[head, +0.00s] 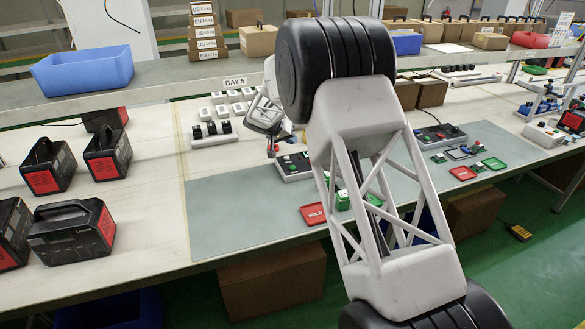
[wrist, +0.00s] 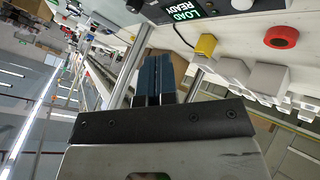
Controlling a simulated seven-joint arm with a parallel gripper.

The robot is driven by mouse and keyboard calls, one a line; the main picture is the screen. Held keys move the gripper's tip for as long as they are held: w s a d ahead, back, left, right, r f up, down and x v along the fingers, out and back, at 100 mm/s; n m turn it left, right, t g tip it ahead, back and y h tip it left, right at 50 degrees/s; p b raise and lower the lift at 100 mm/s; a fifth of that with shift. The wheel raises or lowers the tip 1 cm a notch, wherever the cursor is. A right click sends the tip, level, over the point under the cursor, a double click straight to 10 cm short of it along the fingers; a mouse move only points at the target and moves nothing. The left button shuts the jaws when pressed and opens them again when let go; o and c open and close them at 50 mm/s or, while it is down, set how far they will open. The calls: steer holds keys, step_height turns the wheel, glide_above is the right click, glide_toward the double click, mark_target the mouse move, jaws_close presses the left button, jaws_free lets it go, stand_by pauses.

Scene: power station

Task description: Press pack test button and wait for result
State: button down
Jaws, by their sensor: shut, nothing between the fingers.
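A grey test box (head: 292,173) with a green button and other small controls sits on the grey mat, partly hidden behind my arm. My gripper (head: 272,151) is over the left end of this box, fingers pointing down. In the wrist view, my gripper (wrist: 158,66) has its dark blue fingers shut together with nothing between them. A red round button (wrist: 281,37) and a yellow block (wrist: 206,45) are to the right, apart from the fingers. I cannot tell whether the fingertips touch anything.
Black-and-red power packs (head: 108,157) stand at the left. A white rack (head: 213,132) with black and white blocks is left of my gripper. A red HOLD tray (head: 312,214) lies on the mat (head: 235,222), whose front left is clear. A blue bin (head: 83,70) stands on the shelf.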

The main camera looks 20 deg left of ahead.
mark_target(291, 166)
steer(key=shift+f, duration=0.15)
stand_by(0.3)
steer(key=shift+f, duration=4.3)
steer(key=shift+f, duration=0.85)
steer(key=shift+r, duration=0.85)
steer(key=shift+r, duration=0.15)
steer(key=shift+r, duration=2.35)
